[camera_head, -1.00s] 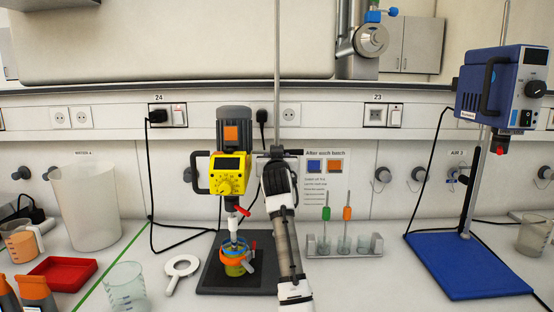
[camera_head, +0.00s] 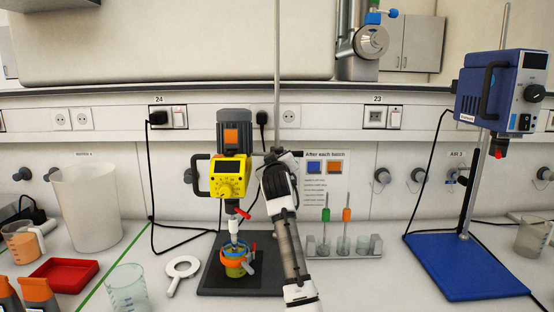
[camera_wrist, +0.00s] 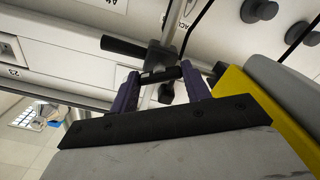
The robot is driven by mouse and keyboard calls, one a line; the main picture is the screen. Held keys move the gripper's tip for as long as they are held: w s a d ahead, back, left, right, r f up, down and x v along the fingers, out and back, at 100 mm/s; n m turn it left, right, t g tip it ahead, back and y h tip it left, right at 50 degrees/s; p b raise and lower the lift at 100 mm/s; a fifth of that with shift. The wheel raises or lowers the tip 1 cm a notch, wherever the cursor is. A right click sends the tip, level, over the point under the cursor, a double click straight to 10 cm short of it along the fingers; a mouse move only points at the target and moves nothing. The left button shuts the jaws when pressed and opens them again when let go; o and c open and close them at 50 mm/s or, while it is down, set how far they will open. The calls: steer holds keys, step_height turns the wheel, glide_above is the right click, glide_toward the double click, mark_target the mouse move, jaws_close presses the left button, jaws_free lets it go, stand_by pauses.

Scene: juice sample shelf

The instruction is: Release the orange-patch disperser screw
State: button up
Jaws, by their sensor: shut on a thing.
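The yellow disperser (camera_head: 229,176) with the orange patch (camera_head: 231,136) hangs on its stand rod (camera_head: 277,75) in the left half of the head view. My gripper (camera_head: 284,157) is at the clamp on that rod, just right of the disperser. In the wrist view, the two fingers of my gripper (camera_wrist: 160,84) are shut on a short dark bar, the clamp screw's handle (camera_wrist: 159,75). The dark clamp block (camera_wrist: 161,54) is just beyond it. In the head view the screw is hidden by my gripper and wrist.
An orange-rimmed vessel (camera_head: 234,263) stands under the disperser on a black base plate (camera_head: 216,279). A rack (camera_head: 328,249) with green and orange tools stands right of my arm. The blue disperser (camera_head: 505,88) stands far right. A magnifier-shaped white tool (camera_head: 182,267) lies left.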

steer(key=n+p, duration=0.3)
steer(key=n, duration=0.8)
steer(key=shift+r+n, duration=0.1)
steer(key=shift+n, duration=0.2)
stand_by(0.4)
steer(key=o, duration=1)
steer(key=s+b, duration=0.5)
steer(key=s, duration=0.8)
steer(key=shift+s, duration=0.4)
